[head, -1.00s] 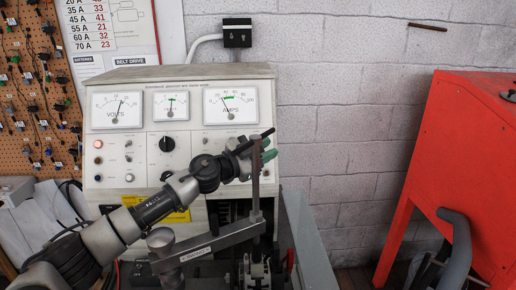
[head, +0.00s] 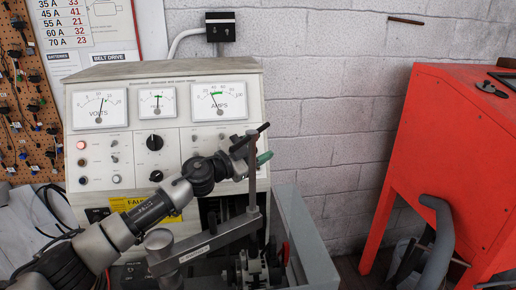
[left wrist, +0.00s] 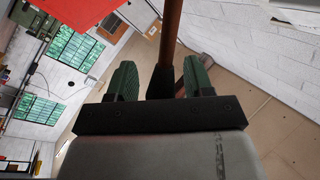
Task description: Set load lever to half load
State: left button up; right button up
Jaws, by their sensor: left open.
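An upright dark lever or post (head: 253,178) stands in front of the test bench (head: 135,76), at the end of a grey bar; I take it for the load lever. My left gripper (head: 262,158) reaches across from the left to its upper part, in front of the panel. In the left wrist view, the open green fingers (left wrist: 160,80) stand on either side of a brown rod (left wrist: 171,35) with a dark piece at its near end. I cannot tell whether a finger touches it. No half-load mark is readable. My right gripper is not in view.
The bench has volts (head: 100,108), middle (head: 157,102) and amps (head: 218,102) gauges above knobs (head: 155,142). The labelled grey bar (head: 205,247) crosses below my arm. A red cabinet (head: 450,160) stands at the right, with bare wall between.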

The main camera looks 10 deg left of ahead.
pick_arm(q)
jog(key=b+v, duration=0.2)
jog(key=v, duration=0.9)
jog(key=shift+r, duration=0.1)
